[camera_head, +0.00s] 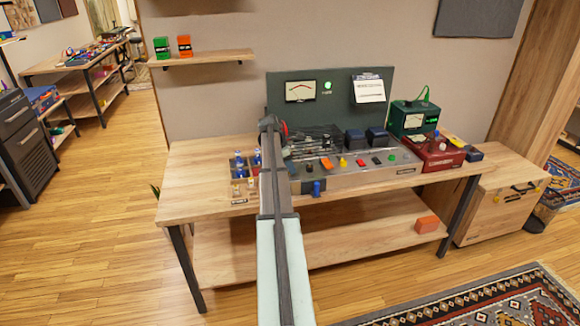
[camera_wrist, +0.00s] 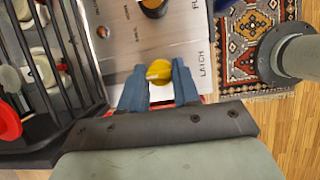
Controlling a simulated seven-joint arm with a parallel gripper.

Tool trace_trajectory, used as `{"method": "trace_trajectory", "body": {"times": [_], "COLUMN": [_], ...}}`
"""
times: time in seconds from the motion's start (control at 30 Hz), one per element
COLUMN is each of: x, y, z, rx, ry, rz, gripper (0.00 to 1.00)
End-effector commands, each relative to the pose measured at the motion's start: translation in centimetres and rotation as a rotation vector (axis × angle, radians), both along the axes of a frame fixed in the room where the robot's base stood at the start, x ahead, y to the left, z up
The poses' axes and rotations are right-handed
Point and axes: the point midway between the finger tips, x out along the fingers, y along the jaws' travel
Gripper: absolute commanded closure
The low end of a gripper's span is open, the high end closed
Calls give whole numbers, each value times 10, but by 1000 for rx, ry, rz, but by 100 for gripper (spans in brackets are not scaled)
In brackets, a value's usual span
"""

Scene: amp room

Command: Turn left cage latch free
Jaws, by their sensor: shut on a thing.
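A yellow latch knob (camera_wrist: 159,71) sits on a pale metal panel (camera_wrist: 125,40) in the wrist view, beside printed lettering that reads "LATCH". My gripper (camera_wrist: 160,82) has its two blue fingers on either side of the knob and is shut on it. The black bars of the cage (camera_wrist: 62,40) run along the left of the wrist view. In the head view the amp chassis (camera_head: 355,168) stands on the bench with the barred cage (camera_head: 312,142) at its left part. My arm hides the gripper and the knob there.
The wooden bench (camera_head: 195,180) carries a small tray of blue-topped parts (camera_head: 240,168) left of my arm. A green meter box (camera_head: 408,118) and a red box (camera_head: 433,152) stand at right. A dark knob (camera_wrist: 153,8) lies beyond the yellow one. The bench's left end is clear.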

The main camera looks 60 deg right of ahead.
Motion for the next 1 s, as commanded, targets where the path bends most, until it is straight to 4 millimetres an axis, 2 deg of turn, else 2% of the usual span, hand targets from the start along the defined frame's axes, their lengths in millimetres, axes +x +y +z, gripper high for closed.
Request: {"method": "trace_trajectory", "body": {"times": [0.27, 1.0], "x": [2, 2], "y": [-2, -6], "z": [0, 0], "rx": [0, 0], "ry": [0, 0], "rz": [-135, -755], "gripper": [99, 99]}}
